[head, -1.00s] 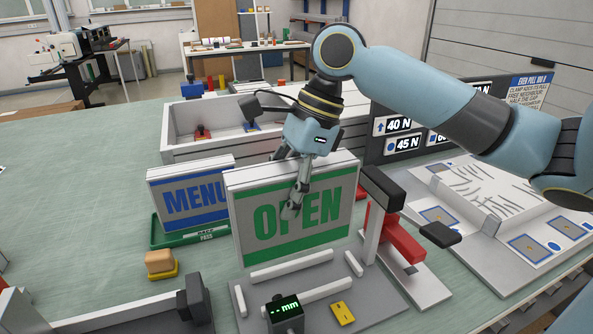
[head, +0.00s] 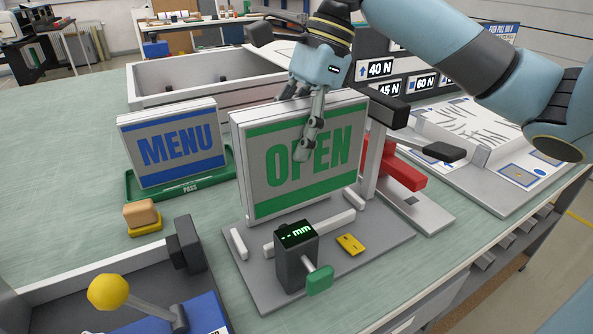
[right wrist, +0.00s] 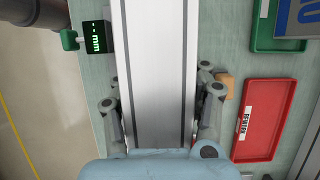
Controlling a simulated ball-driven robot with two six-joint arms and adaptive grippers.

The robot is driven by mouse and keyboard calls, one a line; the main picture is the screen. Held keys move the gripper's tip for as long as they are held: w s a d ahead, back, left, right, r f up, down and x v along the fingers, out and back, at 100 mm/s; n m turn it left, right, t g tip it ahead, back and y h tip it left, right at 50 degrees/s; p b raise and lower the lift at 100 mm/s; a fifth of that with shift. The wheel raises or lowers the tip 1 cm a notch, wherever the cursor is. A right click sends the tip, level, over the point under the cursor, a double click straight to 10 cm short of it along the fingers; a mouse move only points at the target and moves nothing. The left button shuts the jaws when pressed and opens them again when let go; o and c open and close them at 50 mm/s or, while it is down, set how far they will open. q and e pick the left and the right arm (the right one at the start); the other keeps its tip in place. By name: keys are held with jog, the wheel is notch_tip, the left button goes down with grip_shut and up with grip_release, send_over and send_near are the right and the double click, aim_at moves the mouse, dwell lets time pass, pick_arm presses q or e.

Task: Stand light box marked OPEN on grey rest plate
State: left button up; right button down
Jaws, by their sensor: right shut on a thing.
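The light box marked OPEN (head: 262,180), with green bands and green letters, stands upright in the head view. My right gripper (head: 307,135) is shut on it from above, one finger across its front face. In the right wrist view the box (right wrist: 155,60) runs lengthwise between the two fingers. The grey rest plate (head: 375,243) lies below it, with white rails around the box's lower edge. The box is over the plate between the rails; whether its bottom touches the plate I cannot tell. The rear rail is hidden behind it. My left gripper is out of view.
A gauge reading "-- mm" (head: 296,262) with a green knob and a yellow tag (head: 351,244) sit at the plate's front. A blue MENU box (head: 170,150) stands on a green tray (head: 228,182) at left. A red clamp (head: 400,172) is close on the right. A red tray (right wrist: 270,125) shows in the wrist view.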

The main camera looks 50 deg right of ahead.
aim_at(294, 174)
notch_tip(294, 174, down, 2)
jog(key=shift+f, duration=0.1)
notch_tip(294, 174, down, 5)
jog(key=shift+r+b, duration=0.2)
jog(key=shift+b, duration=0.4)
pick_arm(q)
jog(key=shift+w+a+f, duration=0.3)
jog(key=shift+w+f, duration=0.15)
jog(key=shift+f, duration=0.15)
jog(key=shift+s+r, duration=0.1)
pick_arm(e)
jog(key=c, duration=0.6)
grip_release()
jog(key=shift+f, duration=0.1)
pick_arm(q)
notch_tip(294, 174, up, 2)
jog(key=p, duration=0.2)
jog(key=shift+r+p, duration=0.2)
jog(key=shift+p, duration=0.15)
pick_arm(e)
jog(key=v, duration=1.2)
